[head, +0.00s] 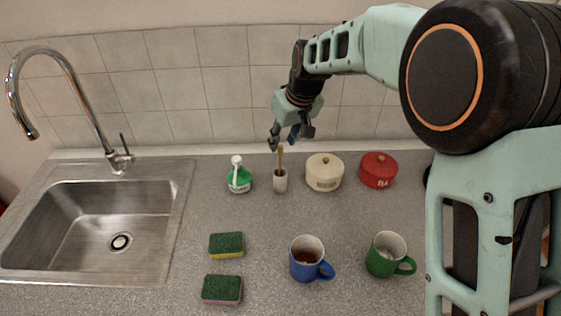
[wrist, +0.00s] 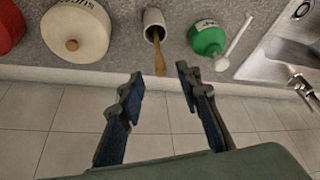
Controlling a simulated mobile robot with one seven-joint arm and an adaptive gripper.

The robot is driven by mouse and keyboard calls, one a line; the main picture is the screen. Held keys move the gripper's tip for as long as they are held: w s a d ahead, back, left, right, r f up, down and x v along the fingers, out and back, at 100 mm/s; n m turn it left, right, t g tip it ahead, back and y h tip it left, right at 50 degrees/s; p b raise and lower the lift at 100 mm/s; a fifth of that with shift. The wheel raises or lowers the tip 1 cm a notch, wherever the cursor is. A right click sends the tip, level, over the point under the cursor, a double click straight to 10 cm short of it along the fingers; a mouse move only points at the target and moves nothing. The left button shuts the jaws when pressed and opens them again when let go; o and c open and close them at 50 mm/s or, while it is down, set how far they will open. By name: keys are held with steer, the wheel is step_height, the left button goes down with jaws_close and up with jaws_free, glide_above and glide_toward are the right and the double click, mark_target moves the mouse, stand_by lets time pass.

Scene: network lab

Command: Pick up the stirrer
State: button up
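The stirrer (head: 280,157) is a thin wooden stick standing upright in a small light-grey cup (head: 280,181) on the counter. In the wrist view the stirrer (wrist: 158,52) sticks out of the cup (wrist: 153,18), its free end pointing toward the gap between my fingers. My gripper (head: 290,142) is above the cup, close to the stirrer's top in the head view. In the wrist view my gripper (wrist: 158,82) is open, with one finger on each side of the stirrer's line. I see no contact with the stirrer. Its lower end is hidden inside the cup.
A green bottle (head: 239,178) stands left of the cup; a cream pot (head: 324,173) and a red pot (head: 378,171) stand right. Blue (head: 304,262) and green (head: 384,257) mugs and two sponges are in front. A tiled wall (head: 180,85) rises behind; a sink (head: 110,225) is left.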

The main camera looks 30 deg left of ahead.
mark_target(281, 146)
steer(key=x, duration=0.4)
steer(key=shift+s+f+p, duration=0.1)
steer(key=shift+p, duration=0.3)
steer(key=shift+c, duration=0.3)
steer(key=c, duration=0.8)
